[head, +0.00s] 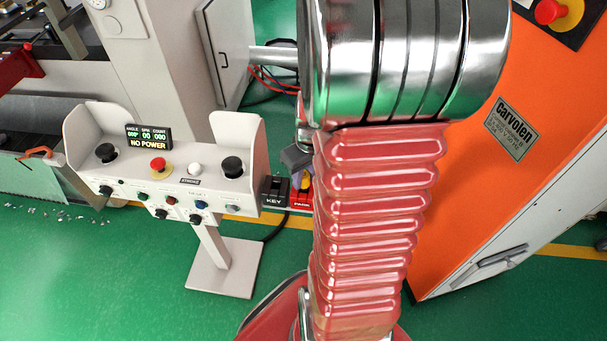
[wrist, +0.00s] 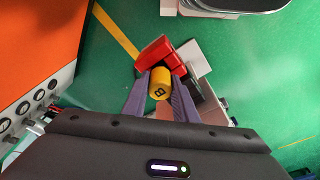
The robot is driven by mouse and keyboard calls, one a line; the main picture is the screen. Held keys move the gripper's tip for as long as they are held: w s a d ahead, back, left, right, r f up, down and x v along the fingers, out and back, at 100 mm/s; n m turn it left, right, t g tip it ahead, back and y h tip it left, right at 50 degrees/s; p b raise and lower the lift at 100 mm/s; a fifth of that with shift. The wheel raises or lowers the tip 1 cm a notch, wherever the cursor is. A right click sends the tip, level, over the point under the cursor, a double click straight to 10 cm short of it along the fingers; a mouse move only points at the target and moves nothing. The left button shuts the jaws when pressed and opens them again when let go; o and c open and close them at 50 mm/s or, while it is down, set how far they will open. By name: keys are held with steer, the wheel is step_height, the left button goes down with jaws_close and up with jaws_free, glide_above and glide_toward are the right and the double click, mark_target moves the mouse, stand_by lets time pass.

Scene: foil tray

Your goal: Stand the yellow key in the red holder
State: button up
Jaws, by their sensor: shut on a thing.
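The yellow key (wrist: 160,84) shows in the wrist view with a dark mark on its end. My gripper (wrist: 161,78) is shut on it, one finger on each side. The red holder (wrist: 153,51) lies just beyond the key in the wrist view, and the key overlaps it. I cannot tell whether the key is in the holder or above it. In the head view the red holder (head: 299,203) is partly hidden behind my arm, with white lettering on its front. A small yellow part of the key (head: 306,183) shows just above it.
A black holder marked KEY (head: 273,191) stands left of the red one. The pale control console (head: 180,180) with knobs and a NO POWER display is further left. An orange cabinet (head: 490,190) stands at right. Green floor (head: 110,260) is open in front.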

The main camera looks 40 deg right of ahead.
stand_by(0.3)
steer(key=o, duration=1.2)
steer(key=shift+c, duration=0.2)
steer(key=shift+r, duration=0.1)
step_height(320, 180, up, 13)
steer(key=s, duration=0.2)
steer(key=shift+a+r, duration=0.15)
stand_by(0.4)
